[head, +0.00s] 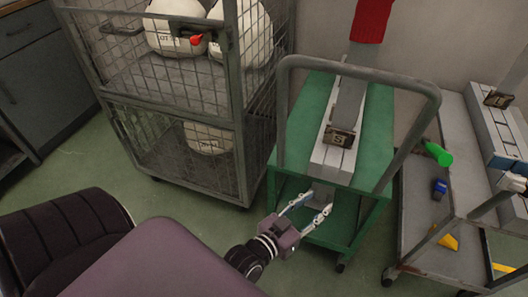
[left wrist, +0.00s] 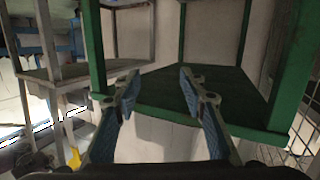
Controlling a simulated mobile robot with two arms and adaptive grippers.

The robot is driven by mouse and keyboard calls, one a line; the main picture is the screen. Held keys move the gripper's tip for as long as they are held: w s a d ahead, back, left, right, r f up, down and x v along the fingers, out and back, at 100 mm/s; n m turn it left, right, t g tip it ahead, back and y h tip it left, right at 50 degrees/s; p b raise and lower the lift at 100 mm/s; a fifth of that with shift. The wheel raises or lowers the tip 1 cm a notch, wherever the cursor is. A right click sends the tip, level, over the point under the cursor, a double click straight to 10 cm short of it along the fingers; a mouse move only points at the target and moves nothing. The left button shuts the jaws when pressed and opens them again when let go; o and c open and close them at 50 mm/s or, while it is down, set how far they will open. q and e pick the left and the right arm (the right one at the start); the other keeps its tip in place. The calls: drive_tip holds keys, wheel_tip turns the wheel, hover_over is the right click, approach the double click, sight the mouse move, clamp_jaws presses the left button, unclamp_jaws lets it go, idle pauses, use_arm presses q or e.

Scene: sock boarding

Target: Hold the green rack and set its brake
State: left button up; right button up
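The green rack (head: 375,135) stands in the middle right of the head view. It has a grey hoop handle (head: 362,72), a green lower shelf and dark casters. Its green frame and shelf (left wrist: 165,92) also show in the left wrist view. My left gripper (head: 318,202) is open at the rack's near end, below the top deck. Its blue-padded fingers are apart, with the shelf seen between and beyond them in the left wrist view (left wrist: 158,84). I cannot make out a brake.
A wire cage cart (head: 180,110) with white sacks stands left of the rack. A grey trolley (head: 425,225) with a green cylinder (head: 438,154) and blue and yellow items stands close on the right. A grey board and red sock (head: 371,20) rise above the rack.

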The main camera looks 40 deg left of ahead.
use_arm(q)
drive_tip(key=s+a+f+n+t+y, duration=0.1)
drive_tip(key=s+a+f+n+y, duration=0.1)
drive_tip(key=a+f+y, duration=0.35)
drive_tip(key=n+y, duration=0.2)
approach(270, 200)
drive_tip(key=w, duration=0.4)
drive_tip(key=shift+a+x, duration=0.25)
drive_tip(key=shift+x, duration=1.6)
drive_tip(key=shift+a+x, duration=0.2)
drive_tip(key=shift+x, duration=1.7)
drive_tip(key=shift+s, duration=0.15)
clamp_jaws()
use_arm(e)
drive_tip(key=c, duration=0.7)
clamp_jaws()
